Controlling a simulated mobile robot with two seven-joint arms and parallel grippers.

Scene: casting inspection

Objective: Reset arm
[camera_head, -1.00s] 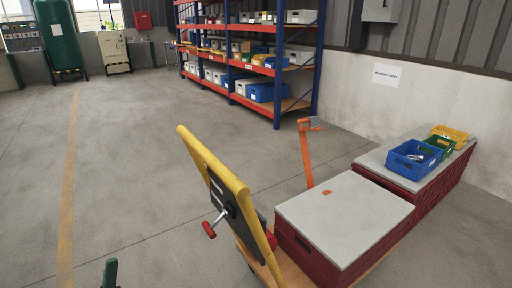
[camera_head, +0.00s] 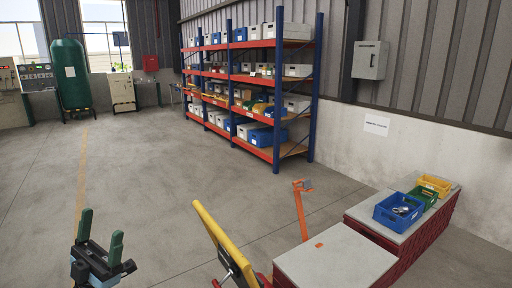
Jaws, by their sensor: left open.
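My left gripper (camera_head: 101,244) shows at the bottom left of the head view. Its two dark green fingers stand upright and apart, with nothing between them. It is over bare floor, left of the yellow-framed cart. My right gripper is not in view. A blue bin (camera_head: 398,211) with small metallic parts in it stands on the grey-topped red stack at the right. A green bin (camera_head: 424,198) and a yellow bin (camera_head: 434,185) stand behind it. The left gripper is far from all the bins.
A yellow cart frame (camera_head: 222,236) and an orange handle (camera_head: 300,208) stand at the lower middle. A nearer grey-topped stack (camera_head: 337,258) is at the bottom right. Blue and orange shelving (camera_head: 279,90) stands at the back. A green tank (camera_head: 71,75) is at the far left. The left floor is clear.

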